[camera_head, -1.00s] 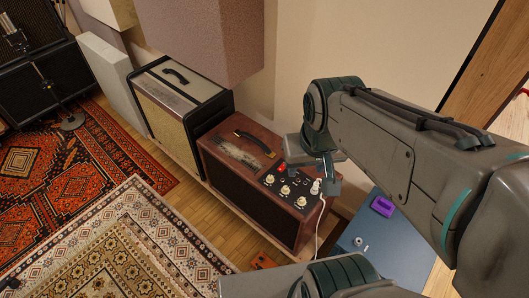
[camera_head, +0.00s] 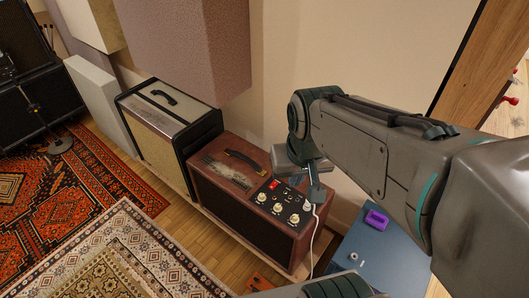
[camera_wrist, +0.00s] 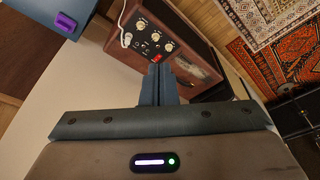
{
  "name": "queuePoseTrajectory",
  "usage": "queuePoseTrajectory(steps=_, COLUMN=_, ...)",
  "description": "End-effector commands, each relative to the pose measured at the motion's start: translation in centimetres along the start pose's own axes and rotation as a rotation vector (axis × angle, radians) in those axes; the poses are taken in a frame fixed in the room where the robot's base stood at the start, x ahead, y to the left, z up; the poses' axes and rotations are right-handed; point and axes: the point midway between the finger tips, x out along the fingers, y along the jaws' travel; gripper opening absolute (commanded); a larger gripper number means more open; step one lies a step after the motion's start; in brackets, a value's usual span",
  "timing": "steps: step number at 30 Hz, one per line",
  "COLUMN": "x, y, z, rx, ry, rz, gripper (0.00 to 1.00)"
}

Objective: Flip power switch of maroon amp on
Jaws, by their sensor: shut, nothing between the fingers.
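The maroon amp (camera_head: 240,212) stands on the floor-level ledge, with a dark control panel on its top right carrying several cream knobs and a red switch (camera_head: 273,184). The switch is too small for me to tell its position. The amp also shows in the wrist view (camera_wrist: 200,42), with the red switch (camera_wrist: 156,58) just beyond my fingertips. My gripper (camera_head: 316,193) is shut and empty, above the panel's right end near the white plug. In the wrist view, my gripper's fingers (camera_wrist: 160,72) partly hide the amp's panel edge. I see no clear contact with the switch.
A white cable (camera_head: 316,240) runs down from the amp's right end. A blue case (camera_head: 365,250) with a purple item (camera_head: 376,219) stands to the right. A black-and-cream amp (camera_head: 165,130) stands to the left. A mauve wall panel (camera_head: 190,50) hangs above.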

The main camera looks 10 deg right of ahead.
Motion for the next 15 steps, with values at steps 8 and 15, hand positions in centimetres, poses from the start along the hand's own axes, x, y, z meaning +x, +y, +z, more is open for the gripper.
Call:
queuePoseTrajectory(steps=8, x=5.6, y=0.2, z=-5.8, rx=0.162, ry=-0.034, rz=0.017, gripper=0.00)
queuePoseTrajectory(steps=15, x=11.2, y=0.6, z=-11.2, rx=0.315, ry=-0.060, rz=0.040, gripper=0.00)
